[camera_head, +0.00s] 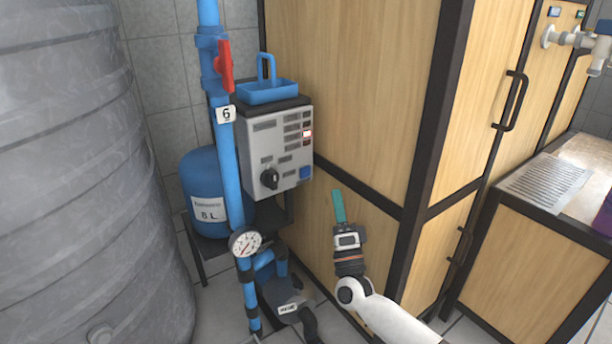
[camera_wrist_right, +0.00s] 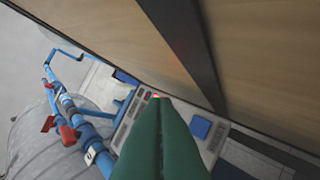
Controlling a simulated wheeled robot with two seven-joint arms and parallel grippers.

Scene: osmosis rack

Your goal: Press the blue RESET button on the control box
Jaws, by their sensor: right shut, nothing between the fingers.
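The grey control box (camera_head: 275,150) stands behind the blue pipe, with a black knob and a small red light on its front. Its blue RESET button (camera_head: 305,172) is a blue square at the lower right of the front. The button also shows in the right wrist view (camera_wrist_right: 200,128), just right of the green fingers. My right gripper (camera_head: 339,204) has green fingers, shut and empty, pointing up, to the right of the box and apart from it in the head view. In the right wrist view the fingers (camera_wrist_right: 161,110) cover part of the box front. My left gripper is not in view.
A blue pipe (camera_head: 227,150) with a red valve handle (camera_head: 225,66) and a gauge (camera_head: 245,243) runs left of the box. A blue tray (camera_head: 267,92) sits on top. A large grey tank (camera_head: 80,180) fills the left. Wooden cabinet panels (camera_head: 350,80) stand behind and right.

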